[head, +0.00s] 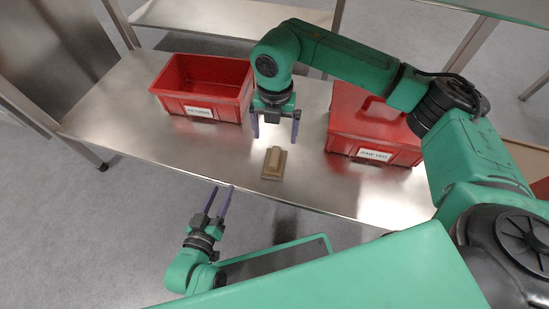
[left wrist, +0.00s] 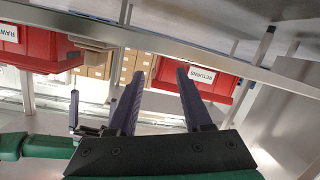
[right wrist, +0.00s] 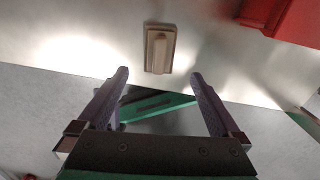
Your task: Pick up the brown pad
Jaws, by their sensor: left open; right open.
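The brown pad (head: 274,163) is a small rectangular block with a raised grip bar. It lies on the metal table (head: 225,160) near its front edge, between two red bins. In the right wrist view the brown pad (right wrist: 159,49) is just beyond the fingertips, centred between them. My right gripper (head: 276,135) is open and empty above the table, behind the pad in the head view. My left gripper (head: 219,190) is open and empty, low in front of the table edge, left of the pad. In the left wrist view the fingers (left wrist: 156,80) point toward the table edge and bins.
An open red bin labelled RETURNS (head: 202,87) stands on the table at left. Another red bin (head: 375,125) stands at right, partly behind my right arm. In the left wrist view, cardboard boxes (left wrist: 97,65) show in the background. The table around the pad is clear.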

